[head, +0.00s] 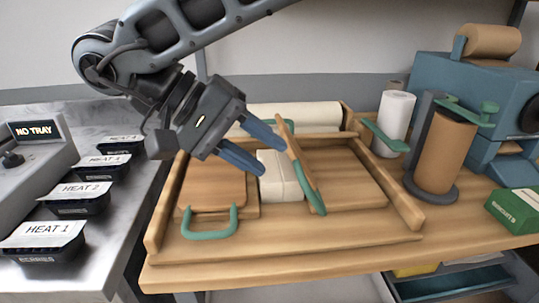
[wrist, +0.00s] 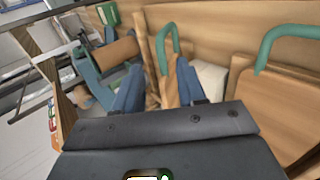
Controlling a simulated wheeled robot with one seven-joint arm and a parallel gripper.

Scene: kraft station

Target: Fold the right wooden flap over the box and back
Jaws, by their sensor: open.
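The right wooden flap (head: 298,165) stands nearly upright, tilted, beside a white box (head: 275,176) in the wooden frame. A green handle (head: 311,190) is on its near edge. My gripper (head: 274,160) is open, with its blue fingers at the flap's left side and above the box in the head view. In the wrist view, the flap (wrist: 167,88) shows between my open fingers (wrist: 157,80), with the box (wrist: 211,78) just right of them. Contact with the flap cannot be told. The left flap (head: 213,187) lies flat with its own green handle (head: 209,234).
A flat wooden panel (head: 345,178) lies right of the flap. A brown paper roll (head: 445,152) and white roll (head: 394,115) stand at the right, near a blue machine (head: 425,75). A green box (head: 514,208) is at the right edge. Black trays (head: 75,203) stand on the left counter.

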